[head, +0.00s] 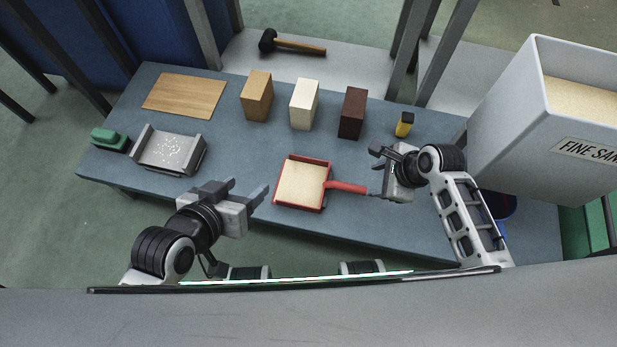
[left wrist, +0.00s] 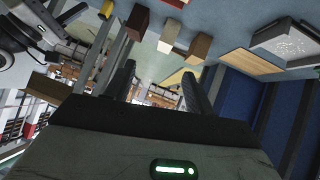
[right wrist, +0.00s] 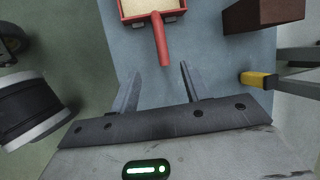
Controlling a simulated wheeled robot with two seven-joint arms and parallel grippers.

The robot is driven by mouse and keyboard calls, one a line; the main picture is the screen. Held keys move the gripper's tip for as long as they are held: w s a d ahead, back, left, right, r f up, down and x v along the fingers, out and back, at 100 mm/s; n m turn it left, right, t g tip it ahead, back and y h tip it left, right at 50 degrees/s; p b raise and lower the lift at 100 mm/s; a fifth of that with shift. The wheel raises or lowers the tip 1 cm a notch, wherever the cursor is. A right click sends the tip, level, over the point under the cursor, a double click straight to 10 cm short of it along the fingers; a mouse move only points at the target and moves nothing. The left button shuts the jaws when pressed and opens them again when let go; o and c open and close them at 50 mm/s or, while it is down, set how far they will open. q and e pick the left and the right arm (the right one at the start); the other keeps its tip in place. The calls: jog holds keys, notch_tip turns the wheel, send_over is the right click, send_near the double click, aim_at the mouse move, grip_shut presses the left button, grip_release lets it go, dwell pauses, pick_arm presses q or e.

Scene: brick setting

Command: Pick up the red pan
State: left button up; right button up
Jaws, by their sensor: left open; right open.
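The red pan (head: 327,172) holds pale sand and sits flat near the front edge of the blue-grey table, its red handle pointing right. My right gripper (head: 376,171) is open close to the handle's end. In the right wrist view the handle (right wrist: 161,42) points toward the space between the open fingers (right wrist: 157,88), its tip just short of them. My left gripper (head: 248,191) is open and empty, left of the pan and apart from it.
Tan (head: 257,96), cream (head: 304,104) and dark brown (head: 352,113) blocks stand behind the pan. A yellow-black tool (head: 404,125) stands right of them. A metal tray (head: 168,150), green brush (head: 109,138) and wooden board (head: 184,96) lie left. A large sand bin (head: 500,110) is at right.

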jog(key=b, duration=0.5)
send_near(351, 187)
jog(key=x, duration=0.5)
jog(key=shift+s+a, duration=0.1)
jog(key=shift+a, duration=0.1)
jog(key=shift+b+x, duration=0.55)
jog(key=shift+x, duration=0.25)
jog(key=b+x, duration=0.1)
jog(key=x, duration=0.1)
jog(key=b+x, duration=0.1)
jog(key=b, duration=0.1)
jog(key=shift+d+f, duration=0.1)
jog(key=shift+f, duration=0.3)
jog(key=shift+w+a+f+b, duration=0.2)
jog(key=shift+w+f+b, duration=0.15)
jog(key=shift+f, duration=0.1)
pick_arm(q)
jog(key=d+r+t+h, duration=0.2)
jog(key=r, duration=0.1)
jog(key=w+d+r+t+h, duration=0.1)
jog(key=r+t, duration=0.1)
jog(key=shift+n, duration=0.3)
pick_arm(e)
jog(key=shift+r, duration=0.1)
grip_shut()
